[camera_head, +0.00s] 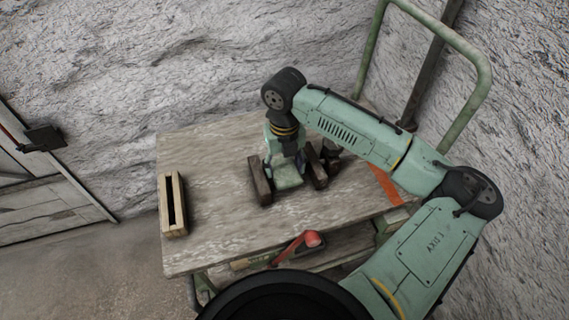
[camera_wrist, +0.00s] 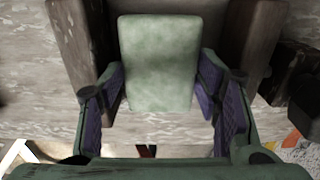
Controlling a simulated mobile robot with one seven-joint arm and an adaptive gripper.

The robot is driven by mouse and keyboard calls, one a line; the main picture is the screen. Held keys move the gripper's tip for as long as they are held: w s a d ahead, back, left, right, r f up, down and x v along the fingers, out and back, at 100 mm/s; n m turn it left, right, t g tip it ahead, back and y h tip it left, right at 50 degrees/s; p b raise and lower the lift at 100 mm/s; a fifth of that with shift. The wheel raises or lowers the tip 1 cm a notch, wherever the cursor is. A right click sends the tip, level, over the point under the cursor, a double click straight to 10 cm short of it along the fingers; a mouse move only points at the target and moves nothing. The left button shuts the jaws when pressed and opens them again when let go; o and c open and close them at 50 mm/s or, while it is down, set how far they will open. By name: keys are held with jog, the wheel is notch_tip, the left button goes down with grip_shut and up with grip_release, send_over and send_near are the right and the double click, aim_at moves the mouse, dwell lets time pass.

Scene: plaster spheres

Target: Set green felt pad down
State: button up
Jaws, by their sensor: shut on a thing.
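The green felt pad (camera_head: 289,179) is a pale green, flat rectangular piece between two dark wooden blocks, the left block (camera_head: 259,181) and the right block (camera_head: 316,166). In the wrist view the pad (camera_wrist: 159,62) lies between my gripper's purple-lined fingers. My gripper (camera_head: 284,164) points down over the table and is shut on the pad by its side edges. In the wrist view the gripper (camera_wrist: 162,92) shows both fingers at the pad's near end. I cannot tell whether the pad touches the surface beneath it.
An orange strip (camera_head: 386,185) lies on the right. A red-handled tool (camera_head: 300,243) shows below the front edge.

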jog(key=shift+f+b, duration=0.85)
jog(key=shift+f, duration=0.5)
jog(key=o, duration=1)
jog(key=shift+s+a+r, duration=0.1)
jog(key=shift+a, duration=0.15)
jog(key=shift+r+p, duration=1.3)
jog(key=shift+r, duration=0.2)
jog(key=shift+r+p, duration=0.3)
jog(key=shift+r, duration=0.1)
jog(key=shift+d+r, duration=0.1)
jog(key=shift+d, duration=0.15)
